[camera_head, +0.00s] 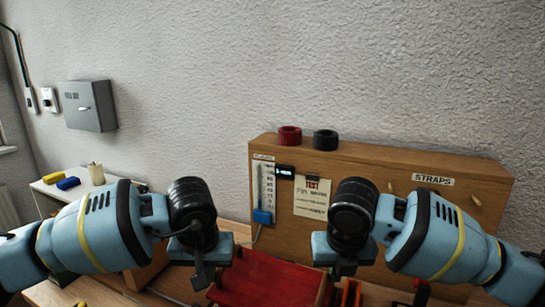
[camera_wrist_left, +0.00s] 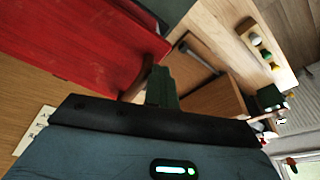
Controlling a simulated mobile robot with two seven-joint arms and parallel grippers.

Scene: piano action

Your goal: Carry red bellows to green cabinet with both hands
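The red bellows (camera_head: 268,278), a flat red wooden piece, lies at the bottom middle of the head view, its near part cut off by the frame. It also fills the upper left of the left wrist view (camera_wrist_left: 80,45). My left gripper (camera_head: 203,278) is at its left side and my right gripper (camera_head: 338,270) at its right side. In the left wrist view a dark green finger stands close to the bellows' edge; whether it touches is unclear. The fingertips are mostly hidden, so I cannot tell if either gripper is closed on it. No green cabinet is clearly identifiable.
A wooden box (camera_head: 390,167) stands behind the bellows against the wall, with a red roll (camera_head: 289,136) and a black roll (camera_head: 325,140) on top. A white surface at left holds yellow and blue blocks. Small items lie at the right gripper's near side.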

